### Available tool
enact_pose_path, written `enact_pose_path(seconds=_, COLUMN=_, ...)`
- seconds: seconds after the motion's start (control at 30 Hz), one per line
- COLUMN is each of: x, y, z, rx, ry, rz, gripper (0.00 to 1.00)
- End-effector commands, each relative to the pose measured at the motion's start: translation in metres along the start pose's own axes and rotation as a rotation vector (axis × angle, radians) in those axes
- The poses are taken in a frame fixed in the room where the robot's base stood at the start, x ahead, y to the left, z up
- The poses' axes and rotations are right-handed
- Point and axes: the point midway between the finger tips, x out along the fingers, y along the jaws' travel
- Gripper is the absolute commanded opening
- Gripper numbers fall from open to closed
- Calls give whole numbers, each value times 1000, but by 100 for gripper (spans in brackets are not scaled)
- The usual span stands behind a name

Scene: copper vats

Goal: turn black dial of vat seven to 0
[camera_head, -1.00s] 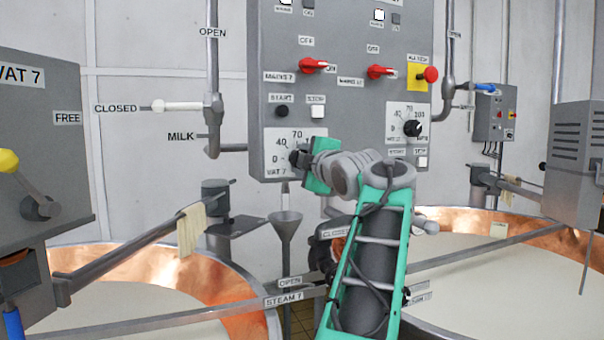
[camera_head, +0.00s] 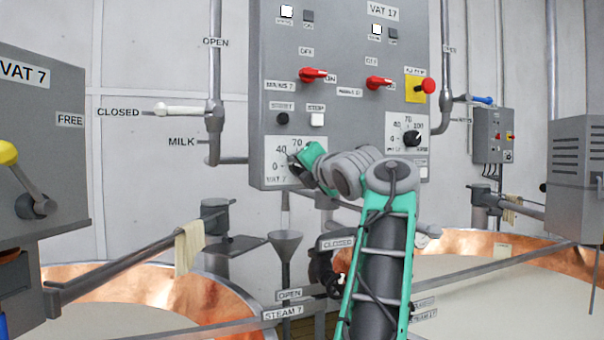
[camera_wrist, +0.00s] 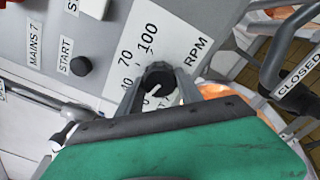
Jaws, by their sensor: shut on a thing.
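The black dial of vat seven (camera_wrist: 157,80) sits on a white scale plate (camera_wrist: 172,48) marked 40, 70, 100 and RPM. My gripper (camera_wrist: 157,88) is shut on the dial, with one finger on each side. A white pointer line shows on the dial's face, aimed to the lower left in the wrist view, below the 40; the exact mark it meets is hard to tell. In the head view the VAT 7 scale plate (camera_head: 279,150) shows 0, 40 and 70. My gripper (camera_head: 299,160) covers most of the dial there.
A second black dial (camera_head: 411,138) is at the right of the grey panel (camera_head: 345,140). Red switches (camera_head: 313,75), START and STOP buttons sit above. A funnel (camera_head: 285,245) and steam pipes are below, between two copper vats (camera_head: 180,280).

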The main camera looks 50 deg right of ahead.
Motion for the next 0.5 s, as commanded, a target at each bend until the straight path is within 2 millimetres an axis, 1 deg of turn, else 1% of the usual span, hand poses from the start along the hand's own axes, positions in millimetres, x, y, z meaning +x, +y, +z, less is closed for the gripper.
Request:
enact_pose_path(seconds=0.2, x=0, y=-1, z=-1, rx=-151, ry=1, rz=0, gripper=2)
enact_pose_path(seconds=0.5, x=0, y=-1, z=0, rx=-266, ry=1, rz=1, gripper=2)
